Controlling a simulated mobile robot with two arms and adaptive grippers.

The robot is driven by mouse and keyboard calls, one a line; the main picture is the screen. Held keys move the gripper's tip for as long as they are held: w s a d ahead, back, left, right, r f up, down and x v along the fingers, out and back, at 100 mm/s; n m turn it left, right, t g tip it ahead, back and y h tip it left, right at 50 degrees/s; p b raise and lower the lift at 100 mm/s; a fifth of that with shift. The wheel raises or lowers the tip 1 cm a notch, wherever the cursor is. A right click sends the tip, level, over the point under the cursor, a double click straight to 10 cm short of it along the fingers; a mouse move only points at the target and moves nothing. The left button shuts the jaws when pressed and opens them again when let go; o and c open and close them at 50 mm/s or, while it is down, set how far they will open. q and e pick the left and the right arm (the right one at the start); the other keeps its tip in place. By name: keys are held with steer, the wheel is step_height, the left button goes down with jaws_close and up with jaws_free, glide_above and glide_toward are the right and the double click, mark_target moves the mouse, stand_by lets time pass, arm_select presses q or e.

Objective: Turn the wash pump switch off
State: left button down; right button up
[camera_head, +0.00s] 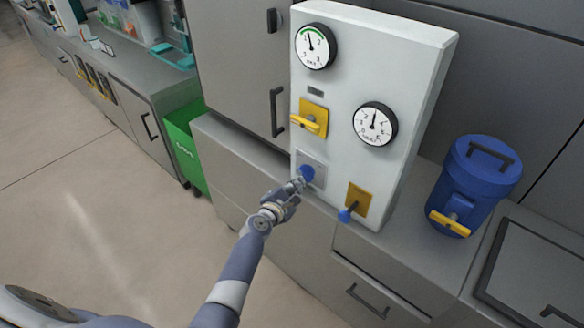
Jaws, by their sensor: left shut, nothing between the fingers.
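A white control panel (340,90) stands on the grey counter. It carries two round gauges, a yellow handle (306,122) on a yellow plate, a blue knob (307,173) on a grey plate, and a blue-tipped lever (347,214) on a yellow plate. I cannot read a label that tells which is the wash pump switch. My left gripper (299,183) is shut and empty, right at the blue knob; I cannot tell whether it touches. The gripper hides part of the grey plate's lower left. My right gripper is not in view.
A blue drum (478,180) with a yellow tap stands right of the panel. A green bin (184,140) stands on the floor at left. Grey cabinets with dark handles lie behind and below. The floor at left is clear.

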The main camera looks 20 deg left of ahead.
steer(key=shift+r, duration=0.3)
arm_select(q)
steer(key=shift+d+n, duration=0.1)
steer(key=shift+n, duration=0.2)
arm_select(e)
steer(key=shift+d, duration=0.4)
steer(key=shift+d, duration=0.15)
